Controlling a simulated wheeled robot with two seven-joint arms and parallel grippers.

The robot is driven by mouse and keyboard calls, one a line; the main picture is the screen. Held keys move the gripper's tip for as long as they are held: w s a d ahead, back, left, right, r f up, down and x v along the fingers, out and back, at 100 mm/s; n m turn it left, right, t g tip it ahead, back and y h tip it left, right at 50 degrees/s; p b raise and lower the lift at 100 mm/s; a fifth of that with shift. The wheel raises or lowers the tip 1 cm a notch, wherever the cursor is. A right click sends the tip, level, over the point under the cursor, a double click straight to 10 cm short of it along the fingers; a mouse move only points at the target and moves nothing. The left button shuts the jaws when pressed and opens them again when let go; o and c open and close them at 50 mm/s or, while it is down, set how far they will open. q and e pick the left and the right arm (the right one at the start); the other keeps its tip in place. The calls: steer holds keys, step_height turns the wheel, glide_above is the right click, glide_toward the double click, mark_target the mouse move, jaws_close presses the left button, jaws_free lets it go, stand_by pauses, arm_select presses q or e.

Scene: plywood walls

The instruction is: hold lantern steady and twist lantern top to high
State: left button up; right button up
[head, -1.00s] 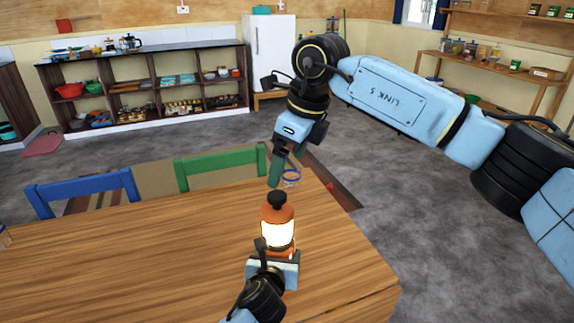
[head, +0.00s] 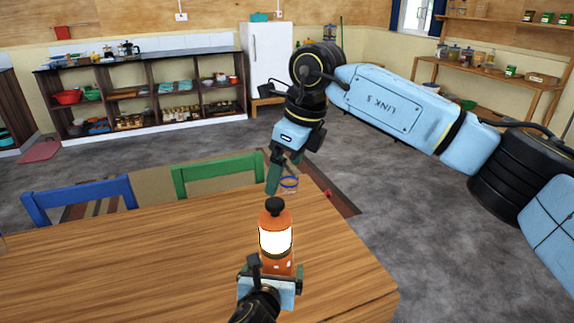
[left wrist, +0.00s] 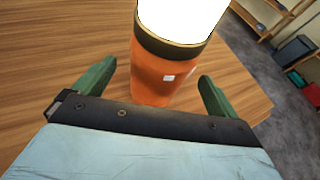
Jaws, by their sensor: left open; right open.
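The orange lantern (head: 276,240) stands upright on the wooden table (head: 150,265), with a dark knob on its orange top (head: 275,207) and a bright glowing middle. My left gripper (head: 271,272) is low at the lantern's base. In the left wrist view, its green fingers are open on either side of the lantern's orange base (left wrist: 160,80), with a visible gap on each side. My right gripper (head: 278,172) is open above the table's far edge, behind and above the lantern, pointing down and apart from it.
A green chair (head: 218,170) and a blue chair (head: 80,195) are at the far edge. The left of the table is mostly clear.

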arm_select(q)
steer(key=v, duration=0.8)
